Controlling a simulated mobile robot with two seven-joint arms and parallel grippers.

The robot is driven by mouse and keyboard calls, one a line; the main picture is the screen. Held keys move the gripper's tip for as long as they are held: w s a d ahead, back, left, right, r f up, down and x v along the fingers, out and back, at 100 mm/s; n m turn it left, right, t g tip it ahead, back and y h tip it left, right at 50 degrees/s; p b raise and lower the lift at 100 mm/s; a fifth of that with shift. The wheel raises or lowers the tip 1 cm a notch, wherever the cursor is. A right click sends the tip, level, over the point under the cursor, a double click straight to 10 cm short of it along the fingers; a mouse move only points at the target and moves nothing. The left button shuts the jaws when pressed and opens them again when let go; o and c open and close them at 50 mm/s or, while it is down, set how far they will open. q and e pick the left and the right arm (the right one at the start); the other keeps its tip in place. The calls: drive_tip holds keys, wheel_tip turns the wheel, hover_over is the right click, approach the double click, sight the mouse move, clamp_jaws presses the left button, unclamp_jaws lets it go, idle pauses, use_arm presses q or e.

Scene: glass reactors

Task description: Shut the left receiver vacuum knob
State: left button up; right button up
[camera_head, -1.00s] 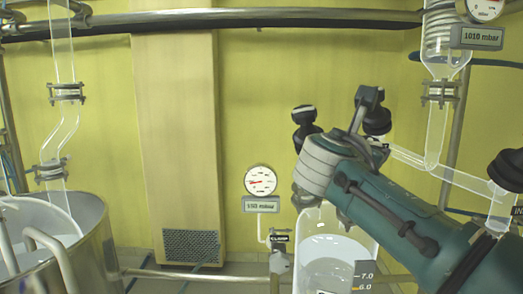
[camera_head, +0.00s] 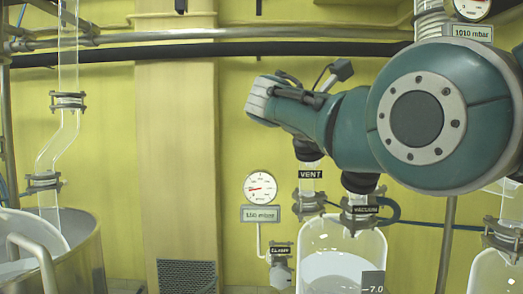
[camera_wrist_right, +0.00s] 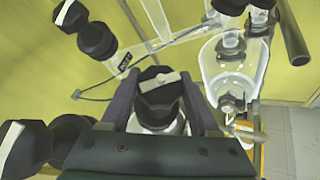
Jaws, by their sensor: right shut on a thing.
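In the head view the left receiver is a clear glass vessel (camera_head: 341,245) with a 7.0 mark. The black knob (camera_head: 360,182) over its VACUUM label (camera_head: 365,209) shows only its lower part; my right arm hides its top. The vent knob (camera_head: 308,149) stands left of it. In the wrist view my right gripper (camera_wrist_right: 160,86) is shut on a black knob with a pale stripe (camera_wrist_right: 158,98), one finger at each side. The head view does not show the fingertips, so I cannot confirm which knob this is. My left gripper is out of view.
More black knobs stand left in the wrist view, one low at the edge (camera_wrist_right: 20,146) and one higher (camera_wrist_right: 97,40). A gauge (camera_head: 260,187) hangs left of the receiver. A steel vessel (camera_head: 80,255) fills the lower left. A pipe (camera_head: 150,37) crosses above.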

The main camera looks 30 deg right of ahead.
use_arm(q)
drive_tip(key=shift+d+f, duration=0.15)
drive_tip(key=shift+f, duration=0.05)
idle(0.4)
use_arm(e)
drive_tip(key=o, duration=1.4)
